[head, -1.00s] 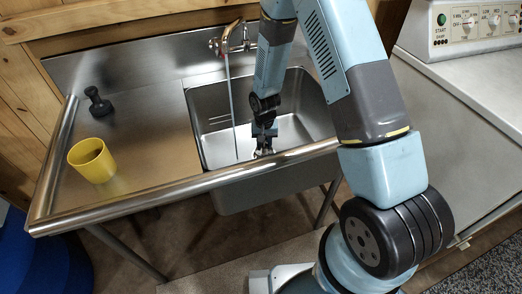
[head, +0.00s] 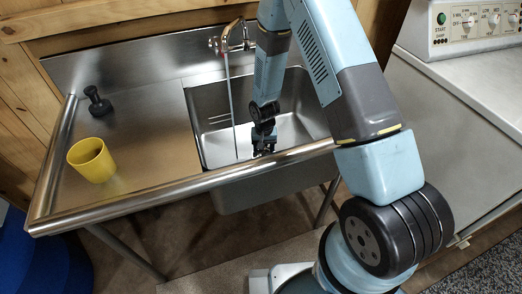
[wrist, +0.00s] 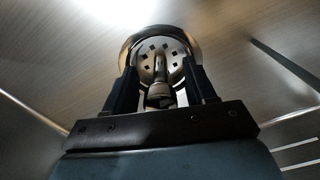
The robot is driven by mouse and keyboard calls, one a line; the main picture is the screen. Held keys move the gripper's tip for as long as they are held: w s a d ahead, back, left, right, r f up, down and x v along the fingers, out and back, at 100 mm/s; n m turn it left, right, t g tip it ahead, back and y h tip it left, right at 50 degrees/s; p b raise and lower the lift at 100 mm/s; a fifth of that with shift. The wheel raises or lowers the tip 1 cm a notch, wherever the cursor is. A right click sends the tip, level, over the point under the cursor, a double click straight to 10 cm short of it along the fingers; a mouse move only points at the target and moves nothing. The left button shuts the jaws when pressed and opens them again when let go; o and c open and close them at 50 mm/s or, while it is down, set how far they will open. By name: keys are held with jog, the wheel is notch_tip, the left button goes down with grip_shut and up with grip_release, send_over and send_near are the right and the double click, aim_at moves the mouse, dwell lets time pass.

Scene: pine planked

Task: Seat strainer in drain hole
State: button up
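The strainer (wrist: 160,48) shows in the wrist view as a round metal disc with small square holes and a central post and knob pointing toward the camera. A bright metal ring (wrist: 128,48) surrounds it at the sink floor; I cannot tell how deep or level the strainer sits in it. My gripper (wrist: 162,75) has its two dark fingers on either side of the knob, with gaps visible, so it looks open. In the head view my gripper (head: 264,147) is down in the sink basin (head: 213,105), partly hidden by the front rim. The strainer cannot be made out there.
A tap (head: 235,38) stands at the back, with a thin stream falling into the basin. A yellow cup (head: 91,160) and a dark dumbbell-shaped object (head: 98,102) stand on the left drainboard (head: 145,130). A machine with knobs (head: 465,25) is at right.

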notch_tip(320, 180, up, 12)
jog(key=shift+r, duration=0.25)
jog(key=s+d+r+t, duration=0.15)
jog(key=d+r, duration=0.25)
jog(key=r, duration=0.5)
jog(key=s+d+r, duration=0.2)
jog(key=d+r, duration=0.1)
jog(key=r, duration=0.6)
jog(key=s+d+r+t, duration=0.15)
jog(key=d+r, duration=0.25)
jog(key=r, duration=0.5)
jog(key=s+d+r+t, duration=0.1)
jog(key=s+d+r, duration=0.2)
jog(key=s+r, duration=0.3)
jog(key=s+d+r+t, duration=0.1)
jog(key=s+d+r, duration=0.2)
jog(key=s+r, duration=0.4)
jog(key=s, duration=0.7)
jog(key=shift+s+d+t, duration=0.2)
jog(key=shift+t, duration=0.1)
